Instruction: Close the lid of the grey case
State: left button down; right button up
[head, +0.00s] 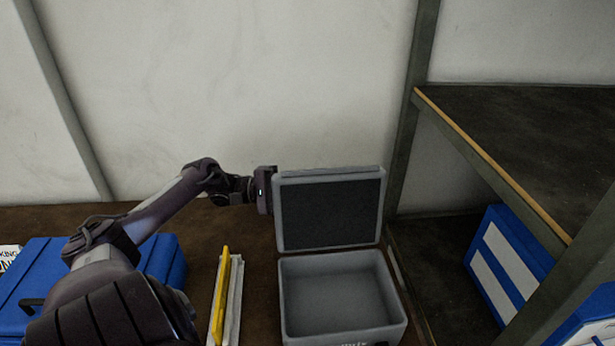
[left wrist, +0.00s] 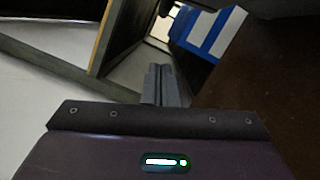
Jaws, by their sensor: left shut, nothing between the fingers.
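The grey case (head: 340,335) stands on the brown table, its empty box facing up. Its lid (head: 329,212) is open, standing nearly upright at the back edge, with its dark inner side towards me. My left gripper (head: 265,190) reaches in from the left to the lid's upper left edge; its fingers are hidden behind the lid in the head view. In the left wrist view its fingers (left wrist: 163,82) are shut together with nothing between them. I cannot tell whether they touch the lid. My right gripper is not in view.
A blue case (head: 160,262) lies at the left, partly behind my arm. A yellow-edged item (head: 221,295) lies left of the grey case. A dark shelf (head: 530,130) with blue-and-white boxes (head: 505,262) stands at the right. A pale wall (head: 230,80) is behind.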

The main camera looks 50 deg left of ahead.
pick_arm(q)
jog(key=shift+s+d+r+p, duration=0.25)
jog(key=shift+d+p, duration=0.25)
jog(key=shift+d, duration=0.2)
jog(key=shift+s+d+r+p, duration=0.2)
jog(key=shift+d+r+p, duration=0.1)
jog(key=shift+d+p, duration=0.3)
jog(key=shift+s+d+r+p, duration=0.25)
jog(key=shift+d+p, duration=0.2)
jog(key=shift+d, duration=0.3)
jog(key=shift+s+d+r+m+p, duration=0.1)
jog(key=shift+d+r+m+p, duration=0.1)
jog(key=shift+r+m+p, duration=0.35)
